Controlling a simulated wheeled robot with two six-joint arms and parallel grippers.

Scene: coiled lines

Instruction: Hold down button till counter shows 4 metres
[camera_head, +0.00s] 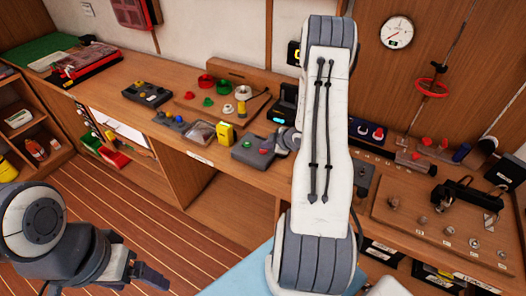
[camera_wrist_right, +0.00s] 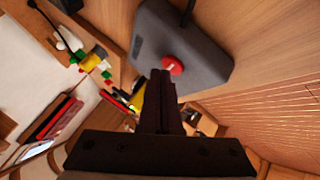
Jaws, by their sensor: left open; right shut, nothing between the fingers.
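A dark grey button box (camera_head: 251,159) sits near the front edge of the wooden workbench. My left gripper (camera_head: 150,277) is open and empty, low over the floor.
A yellow block (camera_head: 225,134), a coil reel (camera_head: 243,92) and more button boxes (camera_head: 147,94) stand left of and behind the button box. A board with metal knobs (camera_head: 430,217) lies on the right. My right arm hides the bench's middle.

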